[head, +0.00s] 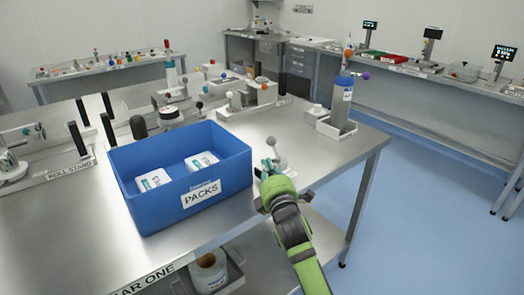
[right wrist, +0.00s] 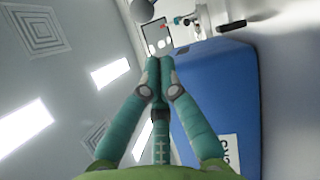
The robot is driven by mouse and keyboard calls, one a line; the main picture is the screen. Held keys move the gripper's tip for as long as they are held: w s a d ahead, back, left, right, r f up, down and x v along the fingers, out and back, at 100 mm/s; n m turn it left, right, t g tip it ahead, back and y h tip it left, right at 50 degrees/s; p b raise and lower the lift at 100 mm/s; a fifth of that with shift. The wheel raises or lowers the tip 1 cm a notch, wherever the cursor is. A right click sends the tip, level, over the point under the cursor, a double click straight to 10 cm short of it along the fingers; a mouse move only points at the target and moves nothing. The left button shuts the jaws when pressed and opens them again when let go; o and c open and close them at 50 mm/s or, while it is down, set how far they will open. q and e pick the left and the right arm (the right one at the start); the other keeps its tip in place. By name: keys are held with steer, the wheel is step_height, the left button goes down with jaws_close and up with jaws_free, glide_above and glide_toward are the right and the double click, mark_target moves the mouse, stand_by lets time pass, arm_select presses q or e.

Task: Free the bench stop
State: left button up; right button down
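A grey ball knob (head: 271,141) on a short pale stem stands on the bench to the right of the blue bin. I take it to be the bench stop, but no label on it is readable. My right gripper (head: 268,167) is low over the bench, just in front of the knob. In the right wrist view its fingers (right wrist: 160,65) come together at the tips, with nothing visible held between them. The ball (right wrist: 142,10) shows beyond the fingertips, apart from them. A small dark-edged plate (right wrist: 170,34) lies beyond the tips. My left gripper is out of view.
The blue PACKS bin (head: 215,208) with white packs stands close left of my right gripper. A grey cylinder (head: 341,103) in a tray stands behind to the right. White machine blocks (head: 252,97) are behind. The bench's front right surface is clear.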

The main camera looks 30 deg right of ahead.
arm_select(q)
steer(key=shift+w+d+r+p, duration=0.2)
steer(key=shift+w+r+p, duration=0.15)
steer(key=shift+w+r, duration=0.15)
arm_select(e)
steer(key=x, duration=0.7)
